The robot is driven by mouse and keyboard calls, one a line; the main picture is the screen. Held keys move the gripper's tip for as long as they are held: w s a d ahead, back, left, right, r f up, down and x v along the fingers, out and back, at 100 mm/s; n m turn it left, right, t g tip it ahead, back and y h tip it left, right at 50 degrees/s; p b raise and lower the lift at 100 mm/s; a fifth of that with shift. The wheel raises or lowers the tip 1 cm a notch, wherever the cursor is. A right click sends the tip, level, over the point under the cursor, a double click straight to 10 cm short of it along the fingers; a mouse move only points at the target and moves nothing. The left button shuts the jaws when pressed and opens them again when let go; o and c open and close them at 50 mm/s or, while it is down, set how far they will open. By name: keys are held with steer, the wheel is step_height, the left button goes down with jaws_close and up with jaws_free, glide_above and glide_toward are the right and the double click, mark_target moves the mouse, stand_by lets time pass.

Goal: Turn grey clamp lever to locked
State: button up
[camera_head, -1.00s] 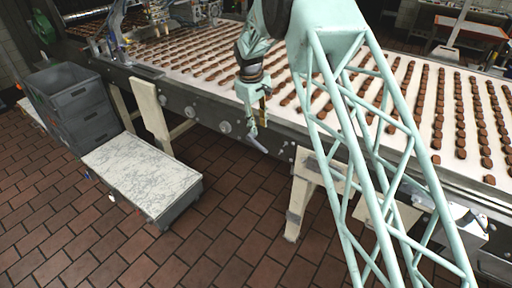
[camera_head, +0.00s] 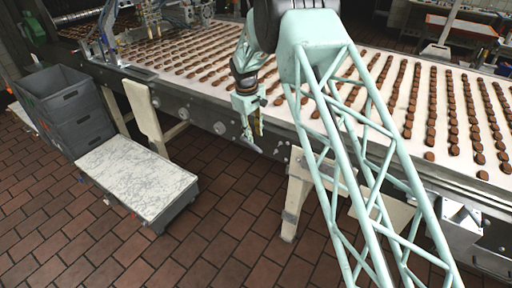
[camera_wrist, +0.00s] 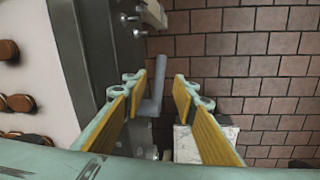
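The grey clamp lever (camera_wrist: 156,88) shows in the wrist view as a bent grey bar at the side of the conveyor. It lies between and just beyond the fingertips, closer to the left finger. In the head view the lever (camera_head: 249,143) sticks out low from the conveyor's side, partly behind my gripper (camera_head: 252,128). My gripper (camera_wrist: 166,88) is open, with yellow pads facing each other and a clear gap between them. I cannot tell whether the left finger touches the lever.
The conveyor (camera_head: 216,104) carries rows of brown biscuits. A marble-topped grey cart (camera_head: 135,178) and stacked grey crates (camera_head: 72,105) stand on the left. A pale conveyor leg (camera_head: 297,190) stands right of my gripper. The brick floor (camera_head: 215,235) in front is clear.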

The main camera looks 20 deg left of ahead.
mark_target(256, 147)
steer(key=shift+w+d+f+b, duration=0.1)
steer(key=shift+w+f, duration=0.1)
steer(key=shift+f, duration=1.2)
steer(key=shift+w+d+f+b, duration=0.1)
steer(key=shift+w+f, duration=0.1)
steer(key=shift+f, duration=1.15)
steer(key=shift+w+d+f+b, duration=0.1)
steer(key=shift+w+f, duration=0.1)
steer(key=shift+f, duration=1.2)
steer(key=shift+c, duration=0.6)
jaws_close()
